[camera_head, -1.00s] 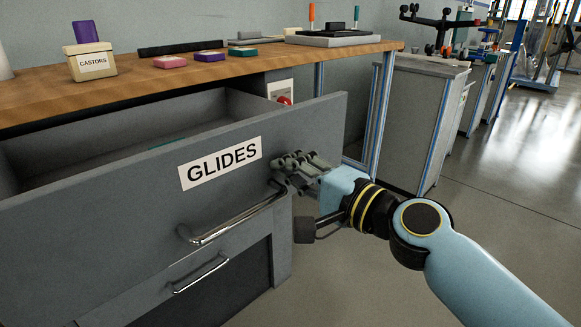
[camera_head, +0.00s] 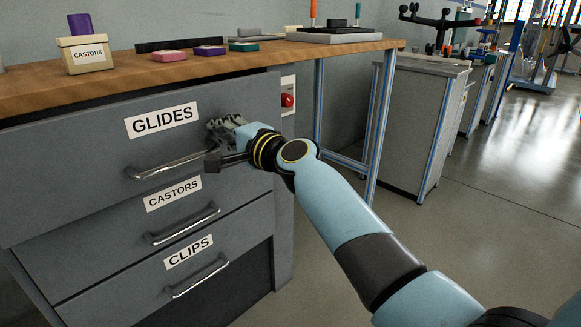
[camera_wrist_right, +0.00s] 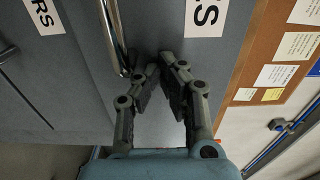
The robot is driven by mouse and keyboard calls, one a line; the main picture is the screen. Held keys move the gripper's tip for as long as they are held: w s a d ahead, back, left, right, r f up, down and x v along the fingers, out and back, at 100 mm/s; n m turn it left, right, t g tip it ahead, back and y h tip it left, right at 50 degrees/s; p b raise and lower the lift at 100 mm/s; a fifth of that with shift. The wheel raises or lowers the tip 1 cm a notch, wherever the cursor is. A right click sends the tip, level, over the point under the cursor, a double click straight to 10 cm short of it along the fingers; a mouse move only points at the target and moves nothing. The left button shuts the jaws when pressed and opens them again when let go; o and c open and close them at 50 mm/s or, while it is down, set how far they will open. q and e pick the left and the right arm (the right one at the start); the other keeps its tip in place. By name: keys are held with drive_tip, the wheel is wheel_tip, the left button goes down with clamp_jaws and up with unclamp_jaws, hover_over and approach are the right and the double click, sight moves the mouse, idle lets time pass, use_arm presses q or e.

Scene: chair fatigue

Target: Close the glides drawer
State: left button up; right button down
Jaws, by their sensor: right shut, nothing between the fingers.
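The glides drawer (camera_head: 60,165) is the top drawer of the grey cabinet, with a white GLIDES label (camera_head: 162,120) and a metal bar handle (camera_head: 170,166). Its front stands close to the cabinet, and its inside no longer shows in the head view. My right gripper (camera_head: 224,126) is shut and empty, against or very near the drawer front, just right of the handle. In the right wrist view its fingertips (camera_wrist_right: 164,62) are together beside the handle (camera_wrist_right: 115,38). I cannot tell whether a small gap is left behind the drawer front. My left gripper is not in view.
Below are the castors drawer (camera_head: 110,228) and the clips drawer (camera_head: 120,280), both looking closed. The wooden worktop (camera_head: 130,77) above holds a castors box (camera_head: 86,54) and several small coloured boxes. A red switch (camera_head: 287,100) is right of the drawer.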

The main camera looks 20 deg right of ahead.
drive_tip(key=b+x, duration=0.1)
drive_tip(key=x, duration=0.3)
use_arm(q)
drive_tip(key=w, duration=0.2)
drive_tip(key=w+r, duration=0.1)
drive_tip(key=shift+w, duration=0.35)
use_arm(e)
drive_tip(key=shift+w+r, duration=0.15)
drive_tip(key=shift+r, duration=0.05)
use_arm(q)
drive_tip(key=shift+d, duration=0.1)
